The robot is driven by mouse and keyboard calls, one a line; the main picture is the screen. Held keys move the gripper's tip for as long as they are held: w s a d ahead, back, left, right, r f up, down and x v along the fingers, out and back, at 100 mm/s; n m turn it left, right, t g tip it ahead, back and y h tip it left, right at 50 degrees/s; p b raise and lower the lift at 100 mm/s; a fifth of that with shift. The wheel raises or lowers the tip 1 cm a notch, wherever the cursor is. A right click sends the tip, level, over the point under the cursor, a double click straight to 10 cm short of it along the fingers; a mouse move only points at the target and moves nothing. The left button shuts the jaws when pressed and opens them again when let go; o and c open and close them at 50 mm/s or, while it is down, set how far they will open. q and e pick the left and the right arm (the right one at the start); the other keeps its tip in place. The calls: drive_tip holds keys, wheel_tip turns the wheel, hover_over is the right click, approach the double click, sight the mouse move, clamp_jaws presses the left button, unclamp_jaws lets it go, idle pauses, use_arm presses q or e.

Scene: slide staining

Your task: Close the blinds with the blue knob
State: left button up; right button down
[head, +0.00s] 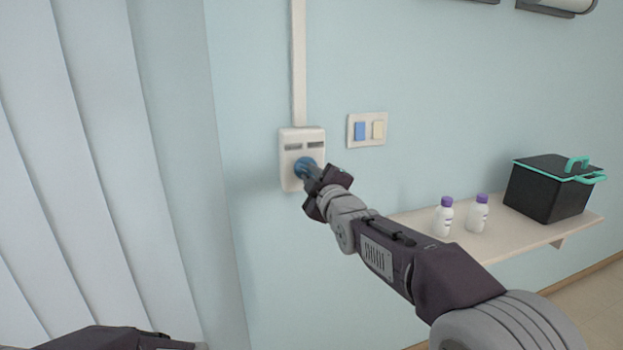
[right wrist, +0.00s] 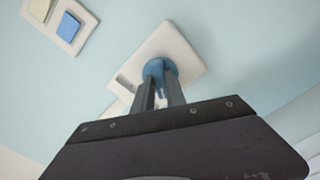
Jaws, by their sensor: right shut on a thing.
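The blue knob (head: 304,165) sits on a white wall box (head: 290,142) in the middle of the head view. My right gripper (head: 309,170) is at the knob, its fingers shut on it. The right wrist view shows the blue knob (right wrist: 158,68) between the two dark fingers, in front of the white box (right wrist: 183,45). The blinds (head: 90,150) hang at the left as tall pale vertical slats; the visible slats stand side by side. Part of my left arm shows at the bottom left, but its gripper is out of view.
A wall plate with a blue and a cream switch (head: 367,129) is right of the box. A shelf (head: 520,240) at the right holds two white bottles with purple caps (head: 443,217) and a black box with teal handles (head: 548,188). A white conduit (head: 299,65) runs up from the wall box.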

drive_tip(key=shift+n, duration=0.3)
drive_tip(key=c, duration=1.4)
unclamp_jaws()
drive_tip(key=shift+o, duration=0.2)
drive_tip(key=b+v, duration=0.1)
drive_tip(key=v, duration=0.8)
